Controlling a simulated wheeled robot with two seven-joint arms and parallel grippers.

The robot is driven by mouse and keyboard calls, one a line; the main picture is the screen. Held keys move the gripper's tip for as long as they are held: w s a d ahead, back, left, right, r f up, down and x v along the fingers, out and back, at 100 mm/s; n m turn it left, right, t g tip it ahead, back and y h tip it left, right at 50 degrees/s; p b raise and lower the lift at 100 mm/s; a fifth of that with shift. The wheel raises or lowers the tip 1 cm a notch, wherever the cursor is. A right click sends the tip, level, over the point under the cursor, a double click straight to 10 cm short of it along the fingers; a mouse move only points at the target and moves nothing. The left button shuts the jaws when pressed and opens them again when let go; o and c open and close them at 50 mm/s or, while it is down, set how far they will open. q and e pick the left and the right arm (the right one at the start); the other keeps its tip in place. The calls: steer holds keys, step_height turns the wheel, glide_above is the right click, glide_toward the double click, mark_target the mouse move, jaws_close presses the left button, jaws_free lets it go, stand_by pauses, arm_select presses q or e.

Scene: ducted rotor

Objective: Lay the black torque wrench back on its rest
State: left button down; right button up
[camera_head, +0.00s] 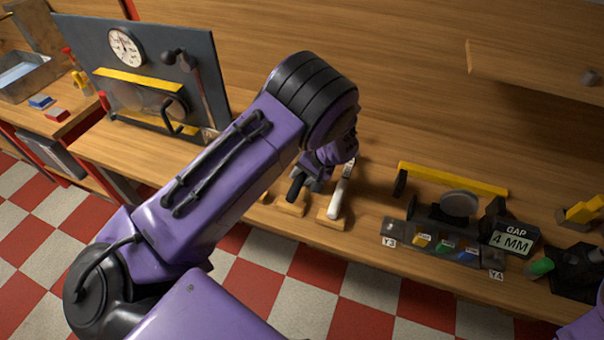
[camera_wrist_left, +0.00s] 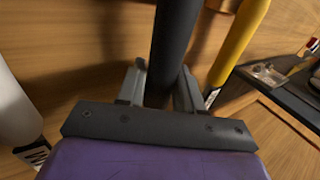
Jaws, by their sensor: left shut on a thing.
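My left gripper (camera_head: 312,180) hangs over the bench, partly hidden behind my own forearm. It is shut on the black torque wrench, whose dark handle (camera_head: 296,187) shows just left of the fingers. In the left wrist view the wrench's black shaft (camera_wrist_left: 173,45) runs up between the two grey fingers (camera_wrist_left: 160,85). A small wooden rest block (camera_head: 290,208) is just below the handle; I cannot tell whether they touch. The wrench's far end is hidden.
A white-handled wrench (camera_head: 338,200) lies close on the right, on its own block (camera_head: 333,222). A yellow one (camera_wrist_left: 238,40) is close on the other side. Farther right stand a fixture with a yellow bar (camera_head: 453,179) and a gap display (camera_head: 513,240). A dark panel (camera_head: 150,70) stands left.

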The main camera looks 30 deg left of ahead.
stand_by(0.3)
arm_select(q)
steer(key=shift+f, duration=0.35)
steer(key=c, duration=0.6)
jaws_free()
steer(key=shift+c, duration=0.2)
